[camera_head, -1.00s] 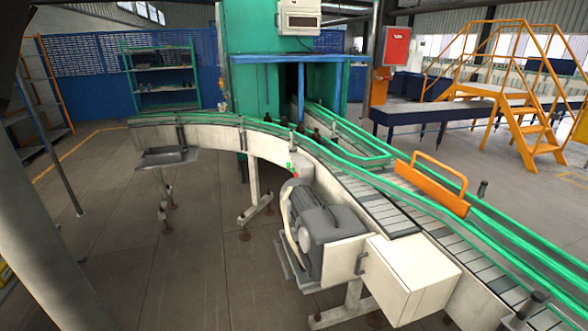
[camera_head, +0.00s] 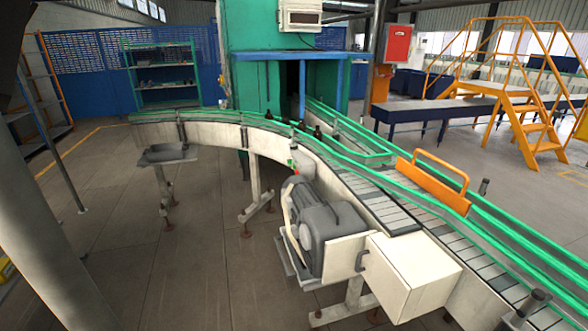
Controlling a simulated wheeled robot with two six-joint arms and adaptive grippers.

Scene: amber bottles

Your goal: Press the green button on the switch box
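A small switch box (camera_head: 293,167) is fixed to the side of the curved conveyor, just above the grey motor. It shows a green spot, which looks like the green button (camera_head: 290,162), and a red spot below it. Both are too small to make out in detail. Neither of my grippers is in view, and nothing is touching the box.
The conveyor (camera_head: 350,180) with green rails curves across the middle. A grey motor (camera_head: 325,215) and white housing (camera_head: 410,275) jut out below the box. Small dark bottles (camera_head: 317,131) stand on the belt. The floor (camera_head: 190,270) in front is clear.

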